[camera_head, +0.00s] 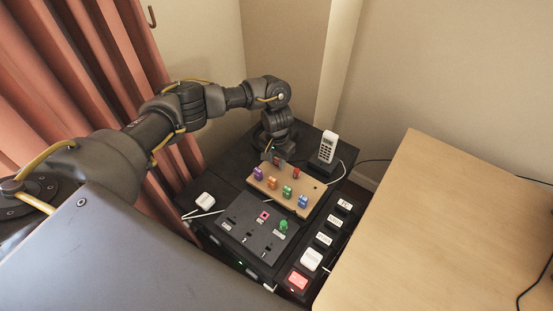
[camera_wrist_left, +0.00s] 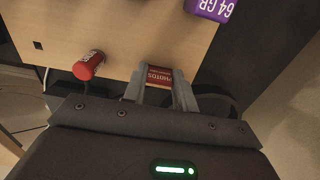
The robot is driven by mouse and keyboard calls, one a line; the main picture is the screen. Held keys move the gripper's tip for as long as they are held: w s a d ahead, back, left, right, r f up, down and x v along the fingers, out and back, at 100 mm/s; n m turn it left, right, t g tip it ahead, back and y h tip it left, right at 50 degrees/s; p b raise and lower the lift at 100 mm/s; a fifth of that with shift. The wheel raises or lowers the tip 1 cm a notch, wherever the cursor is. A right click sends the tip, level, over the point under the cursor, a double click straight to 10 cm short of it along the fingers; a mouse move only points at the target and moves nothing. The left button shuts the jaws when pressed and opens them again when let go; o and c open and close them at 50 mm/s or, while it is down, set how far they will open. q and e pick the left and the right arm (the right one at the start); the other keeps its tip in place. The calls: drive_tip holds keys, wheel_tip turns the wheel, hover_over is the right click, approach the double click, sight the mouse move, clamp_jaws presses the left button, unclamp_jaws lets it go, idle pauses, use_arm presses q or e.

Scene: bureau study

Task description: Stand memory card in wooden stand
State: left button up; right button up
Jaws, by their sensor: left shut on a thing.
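The wooden stand (camera_head: 309,184) lies on the dark desk unit in the head view, and its light wood also fills the top of the left wrist view (camera_wrist_left: 130,35). My left gripper (camera_head: 277,160) is at the stand's far left edge, pointing down. In the left wrist view its fingers (camera_wrist_left: 158,82) are shut on a red memory card (camera_wrist_left: 159,75) with a white label reading "PHOTOS". The card's lower end is hidden, so I cannot tell whether it is seated in a slot. My right gripper is not in view.
The stand also holds a red cylindrical piece (camera_wrist_left: 89,65), a purple card (camera_head: 258,173), an orange one (camera_head: 272,183), a green one (camera_head: 287,191) and a blue one (camera_head: 303,201). A white handset (camera_head: 328,147) stands behind. A dark socket panel (camera_head: 250,225) lies in front.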

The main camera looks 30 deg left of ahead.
sight(276, 160)
use_arm(q)
drive_tip(key=o, duration=1.1)
wheel_tip(276, 160, up, 10)
drive_tip(key=p, duration=0.2)
drive_tip(key=shift+f+p, duration=0.2)
drive_tip(key=shift+p, duration=0.2)
drive_tip(key=shift+r, duration=0.65)
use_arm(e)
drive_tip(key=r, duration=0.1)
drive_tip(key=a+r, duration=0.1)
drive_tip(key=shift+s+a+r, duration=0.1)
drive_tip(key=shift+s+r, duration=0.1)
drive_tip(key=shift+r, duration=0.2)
